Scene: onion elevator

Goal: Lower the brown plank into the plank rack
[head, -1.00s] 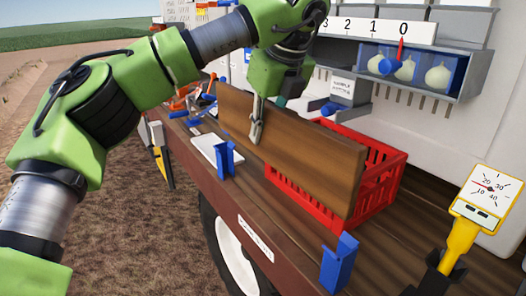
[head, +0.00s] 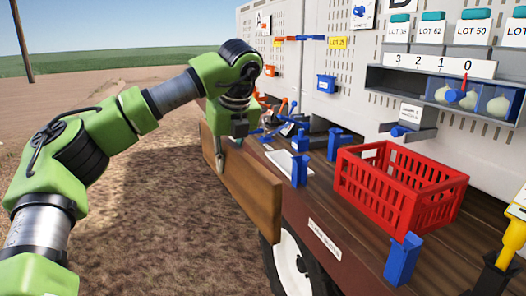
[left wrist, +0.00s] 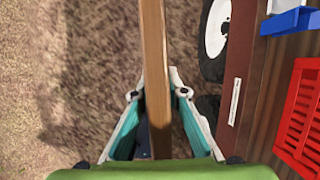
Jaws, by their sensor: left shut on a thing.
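The brown plank (head: 240,182) hangs on edge just outside the long edge of the wagon bed. My left gripper (head: 237,146) is shut on its top edge from above. In the left wrist view the two fingers clasp the plank (left wrist: 154,60) from both sides, with soil below and the wagon to the right. Two blue slotted posts (head: 299,171) (head: 402,260), seemingly the plank rack, stand along the bed edge, apart from the plank. My right gripper is out of view.
A red crate (head: 395,190) stands on the wagon bed behind the posts. A white tray (head: 283,160) and blue tools lie near the far end. A wheel (head: 288,262) is below the bed. A yellow gauge (head: 513,236) is at the right. Open soil lies left of the wagon.

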